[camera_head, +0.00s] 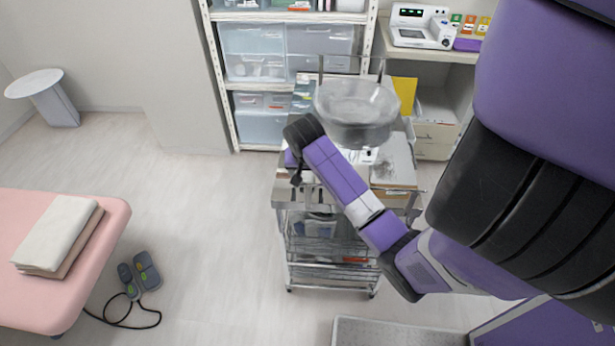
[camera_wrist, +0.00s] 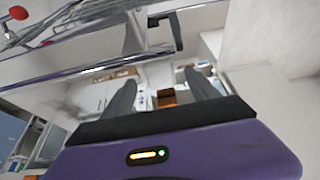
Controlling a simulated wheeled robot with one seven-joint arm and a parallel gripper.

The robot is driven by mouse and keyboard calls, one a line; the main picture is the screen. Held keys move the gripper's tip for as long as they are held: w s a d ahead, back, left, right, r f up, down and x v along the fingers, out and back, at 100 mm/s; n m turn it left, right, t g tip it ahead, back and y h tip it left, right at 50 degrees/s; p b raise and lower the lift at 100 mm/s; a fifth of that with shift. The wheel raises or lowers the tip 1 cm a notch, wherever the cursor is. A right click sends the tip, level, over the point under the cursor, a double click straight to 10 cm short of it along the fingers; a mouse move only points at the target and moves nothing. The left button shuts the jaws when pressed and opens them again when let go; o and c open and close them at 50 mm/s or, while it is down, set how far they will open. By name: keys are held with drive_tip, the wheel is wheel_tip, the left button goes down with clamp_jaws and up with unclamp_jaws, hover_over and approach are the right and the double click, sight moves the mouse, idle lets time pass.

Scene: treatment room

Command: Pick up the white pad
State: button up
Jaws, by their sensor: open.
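No white pad can be made out for certain. A small white item (camera_head: 367,155) lies on the upper tray of the metal trolley (camera_head: 392,200), partly hidden by a clear bowl (camera_head: 357,112) and my arm; I cannot tell if it is the pad. A folded off-white cloth (camera_head: 57,232) lies on a brown one on the pink bed. My gripper is at the trolley's left side in the head view, its fingers mostly hidden by my wrist. In the wrist view my gripper (camera_wrist: 161,76) is open, with nothing seen held between its two dark fingers. Metal rails are close beyond them.
The pink bed (camera_head: 108,215) is at the left, with a foot pedal (camera_head: 146,270) and its cable on the floor. White shelves (camera_head: 224,100) with clear bins and a desk (camera_head: 440,54) stand behind the trolley. The floor between bed and trolley is mostly clear.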

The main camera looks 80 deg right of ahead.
sight(307, 177)
drive_tip(key=shift+x, duration=1.25)
drive_tip(key=c, duration=1.4)
drive_tip(key=shift+r, duration=0.1)
wheel_tip(307, 177, up, 20)
drive_tip(key=p, duration=0.3)
